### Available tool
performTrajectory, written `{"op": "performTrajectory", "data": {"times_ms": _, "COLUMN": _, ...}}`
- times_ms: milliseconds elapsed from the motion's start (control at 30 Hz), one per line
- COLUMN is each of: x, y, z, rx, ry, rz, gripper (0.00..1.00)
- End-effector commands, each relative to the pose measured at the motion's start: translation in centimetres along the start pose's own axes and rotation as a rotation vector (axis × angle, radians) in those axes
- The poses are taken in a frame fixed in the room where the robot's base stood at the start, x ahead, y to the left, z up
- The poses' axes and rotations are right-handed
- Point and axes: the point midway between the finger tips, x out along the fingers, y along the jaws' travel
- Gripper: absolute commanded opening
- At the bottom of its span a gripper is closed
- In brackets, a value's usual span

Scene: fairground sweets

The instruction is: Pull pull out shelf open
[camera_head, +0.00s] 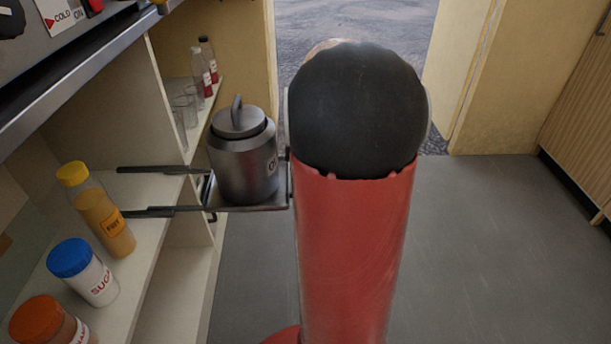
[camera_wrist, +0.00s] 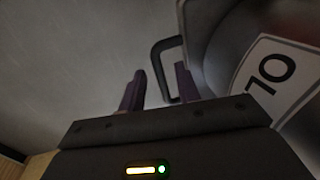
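The pull out shelf (camera_head: 250,207) is a small grey metal tray on two dark rails, left of centre in the head view. It stands out past the white cabinet's front, with its rails showing behind it. A grey lidded metal pot (camera_head: 240,165) stands upright on it. In the wrist view a dark bracket-shaped handle (camera_wrist: 156,58) shows beside the labelled pot (camera_wrist: 225,50). My gripper (camera_wrist: 160,68) has its two purple fingers apart, with part of the handle seen between them. I cannot tell whether they touch it. In the head view my red arm hides the gripper.
A fruit bottle (camera_head: 105,215), a blue-lidded sugar jar (camera_head: 82,270) and an orange-lidded jar (camera_head: 45,322) stand on the cabinet shelf at left. Bottles and glasses stand further back. A counter edge overhangs at upper left. The grey floor (camera_head: 490,240) at right is clear.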

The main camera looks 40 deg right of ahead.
Motion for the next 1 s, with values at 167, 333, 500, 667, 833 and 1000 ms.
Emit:
{"op": "performTrajectory", "data": {"times_ms": 167, "x": 0.0, "y": 0.0, "z": 0.0, "rx": 0.0, "ry": -0.001, "rz": 0.0, "gripper": 0.32}}
{"op": "performTrajectory", "data": {"times_ms": 333, "x": -0.8, "y": 0.0, "z": 0.0, "rx": 0.0, "ry": 0.0, "rz": -0.001, "gripper": 0.32}}
{"op": "performTrajectory", "data": {"times_ms": 500, "x": -3.6, "y": -0.1, "z": -0.1, "rx": -0.001, "ry": 0.003, "rz": 0.0, "gripper": 0.32}}
{"op": "performTrajectory", "data": {"times_ms": 667, "x": -6.2, "y": 0.0, "z": -0.1, "rx": 0.0, "ry": 0.003, "rz": 0.0, "gripper": 0.32}}
{"op": "performTrajectory", "data": {"times_ms": 833, "x": -7.6, "y": 0.0, "z": 0.0, "rx": 0.0, "ry": 0.0, "rz": 0.0, "gripper": 0.32}}
{"op": "performTrajectory", "data": {"times_ms": 1000, "x": -7.8, "y": 0.0, "z": 0.0, "rx": 0.0, "ry": -0.001, "rz": 0.0, "gripper": 0.32}}
